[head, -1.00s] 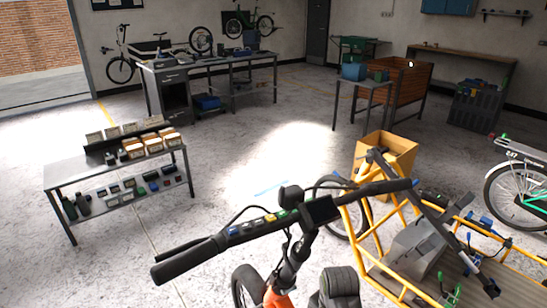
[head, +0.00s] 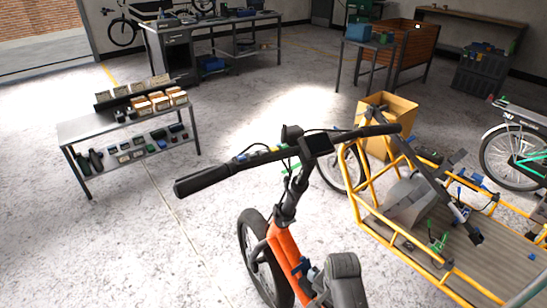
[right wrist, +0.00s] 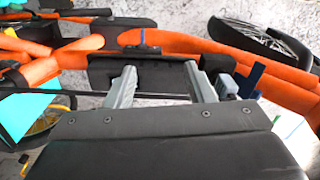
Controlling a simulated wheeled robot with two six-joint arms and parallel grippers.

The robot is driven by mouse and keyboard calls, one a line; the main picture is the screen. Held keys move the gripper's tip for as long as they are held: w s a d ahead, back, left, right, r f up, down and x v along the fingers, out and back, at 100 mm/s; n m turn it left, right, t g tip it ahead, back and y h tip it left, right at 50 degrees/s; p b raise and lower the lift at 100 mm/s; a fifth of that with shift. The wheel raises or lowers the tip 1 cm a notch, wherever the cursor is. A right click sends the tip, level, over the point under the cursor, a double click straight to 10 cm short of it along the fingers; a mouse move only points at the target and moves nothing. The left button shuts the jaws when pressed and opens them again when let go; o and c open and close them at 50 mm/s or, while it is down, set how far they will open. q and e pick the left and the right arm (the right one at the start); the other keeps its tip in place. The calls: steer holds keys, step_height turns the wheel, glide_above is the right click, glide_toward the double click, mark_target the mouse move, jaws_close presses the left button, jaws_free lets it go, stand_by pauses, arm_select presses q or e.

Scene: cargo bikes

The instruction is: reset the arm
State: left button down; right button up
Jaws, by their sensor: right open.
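My right gripper (right wrist: 160,70) is open in the right wrist view, its two grey fingers apart. A black block-shaped part (right wrist: 150,75) lies beyond and between the fingertips, against the orange bike frame (right wrist: 270,50); I cannot tell whether they touch it.
A low metal table (head: 75,128) with boxes and small parts stands at left. A workbench (head: 165,62) is behind it. A cardboard box (head: 400,110) stands behind the cargo frame, and another bike (head: 515,150) is at right. Open floor (head: 150,240) lies at lower left.

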steer(key=s+d+f+n, duration=0.2)
steer(key=s+d+f, duration=0.1)
steer(key=s+f, duration=0.55)
steer(key=s+d+f+n, duration=0.2)
steer(key=s+d+f, duration=0.25)
steer(key=f, duration=0.75)
steer(key=s+d+f+n, duration=0.1)
steer(key=s+f, duration=0.1)
steer(key=s, duration=0.2)
steer(key=s+d+f, duration=0.1)
steer(key=s+f, duration=0.2)
steer(key=s, duration=0.2)
steer(key=s+d+f+n, duration=0.1)
steer(key=s+d+f, duration=0.1)
steer(key=s, duration=0.3)
steer(key=shift+s+f+n+t, duration=0.1)
steer(key=shift+f+n+t, duration=0.1)
steer(key=shift+n+t, duration=0.1)
arm_select(q)
steer(key=shift+s, duration=0.65)
arm_select(e)
steer(key=s+d+f+n, duration=0.1)
steer(key=s+d+f, duration=0.1)
steer(key=s, duration=0.8)
steer(key=shift+s+d+n+h, duration=0.4)
steer(key=shift+d, duration=0.4)
